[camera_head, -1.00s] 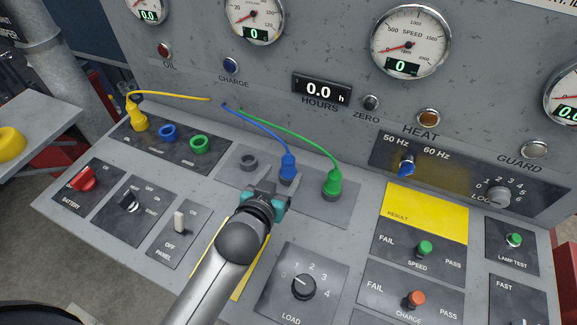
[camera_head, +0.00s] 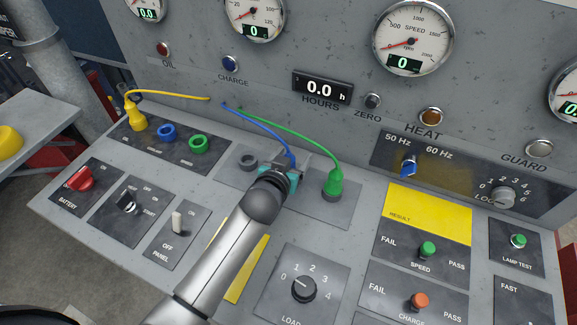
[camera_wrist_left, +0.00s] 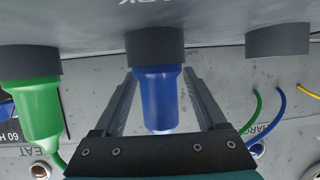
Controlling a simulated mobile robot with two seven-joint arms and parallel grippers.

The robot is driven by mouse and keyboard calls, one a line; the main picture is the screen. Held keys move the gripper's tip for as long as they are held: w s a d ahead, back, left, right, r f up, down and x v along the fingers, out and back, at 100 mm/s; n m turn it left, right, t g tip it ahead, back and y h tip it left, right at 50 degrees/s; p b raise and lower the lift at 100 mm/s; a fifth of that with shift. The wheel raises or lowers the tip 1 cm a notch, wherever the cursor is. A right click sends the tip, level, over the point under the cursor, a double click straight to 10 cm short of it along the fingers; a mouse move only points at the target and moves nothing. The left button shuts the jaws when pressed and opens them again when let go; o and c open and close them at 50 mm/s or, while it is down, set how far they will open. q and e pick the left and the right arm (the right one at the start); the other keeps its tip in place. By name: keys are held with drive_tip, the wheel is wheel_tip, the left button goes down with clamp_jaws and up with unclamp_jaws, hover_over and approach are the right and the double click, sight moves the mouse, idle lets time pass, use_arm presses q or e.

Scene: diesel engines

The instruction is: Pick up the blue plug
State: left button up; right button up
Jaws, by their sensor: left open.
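The blue plug (camera_wrist_left: 159,100) sits in a dark round socket (camera_wrist_left: 155,45) in the left wrist view. In the head view only its top with the blue cable (camera_head: 291,158) shows; my gripper hides the rest. My left gripper (camera_head: 285,168) is open at the plug. In the wrist view its fingers (camera_wrist_left: 160,76) stand on either side of the plug, with a visible gap on each side. My right gripper is not in view.
The green plug (camera_head: 334,184) stands in the socket just right of the blue one. An empty dark socket (camera_head: 248,163) is to the left. A yellow plug (camera_head: 138,121) and blue (camera_head: 167,132) and green (camera_head: 198,144) sockets are farther left. The gauge panel rises behind.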

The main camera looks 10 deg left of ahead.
use_arm(q)
clamp_jaws()
idle(0.6)
